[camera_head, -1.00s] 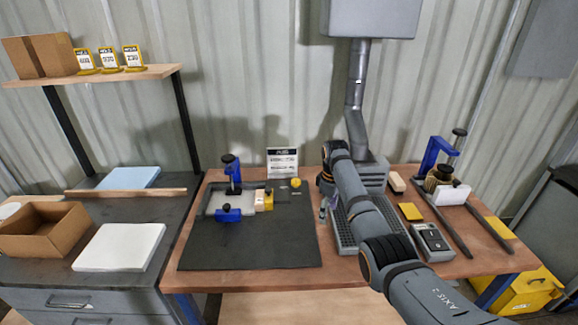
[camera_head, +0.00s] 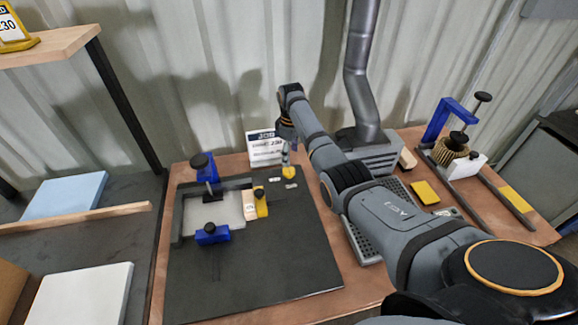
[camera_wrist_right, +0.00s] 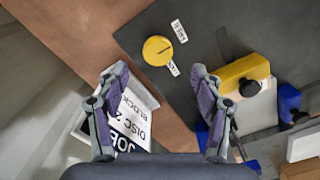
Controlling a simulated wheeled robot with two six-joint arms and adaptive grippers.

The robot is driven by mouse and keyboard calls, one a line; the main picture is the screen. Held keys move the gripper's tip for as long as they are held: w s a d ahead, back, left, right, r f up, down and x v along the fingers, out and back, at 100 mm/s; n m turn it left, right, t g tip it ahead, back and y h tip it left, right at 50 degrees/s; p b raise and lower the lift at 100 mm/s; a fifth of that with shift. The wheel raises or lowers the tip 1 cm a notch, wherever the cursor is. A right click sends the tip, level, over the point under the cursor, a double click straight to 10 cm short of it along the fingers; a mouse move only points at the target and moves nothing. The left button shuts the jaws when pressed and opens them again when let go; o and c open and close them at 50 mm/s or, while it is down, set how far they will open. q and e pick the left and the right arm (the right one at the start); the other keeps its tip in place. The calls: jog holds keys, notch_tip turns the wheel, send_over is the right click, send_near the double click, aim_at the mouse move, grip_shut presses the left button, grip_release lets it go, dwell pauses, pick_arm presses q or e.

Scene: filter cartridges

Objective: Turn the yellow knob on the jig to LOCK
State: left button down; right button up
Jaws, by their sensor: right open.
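The yellow knob (camera_head: 289,172) is a small round disc at the back right of the dark jig mat (camera_head: 265,255). The wrist view shows the knob (camera_wrist_right: 158,50) from above with a thin dark line on its face. Two small white labels (camera_wrist_right: 178,30) lie beside it; their words are hard to read, and I cannot tell which one the line points to. My right gripper (camera_wrist_right: 160,74) is open and empty. The knob appears just beyond the gap between its fingertips, apart from them. In the head view the right gripper (camera_head: 287,150) hangs above the knob. My left gripper is out of view.
Blue clamps (camera_head: 212,234) and a yellow block (camera_head: 261,203) sit left of the knob. A white job card (camera_head: 265,148) stands behind it, close to the gripper. A grey fume duct (camera_head: 362,70) rises to the right. The mat's front is clear.

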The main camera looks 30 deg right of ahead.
aim_at(290, 170)
jog(key=f, duration=0.7)
jog(key=shift+w+f+b, duration=0.1)
jog(key=shift+w+b, duration=0.2)
jog(key=shift+w, duration=0.05)
jog(key=shift+f, duration=0.4)
jog(key=shift+c, duration=0.3)
jog(key=c, duration=1.1)
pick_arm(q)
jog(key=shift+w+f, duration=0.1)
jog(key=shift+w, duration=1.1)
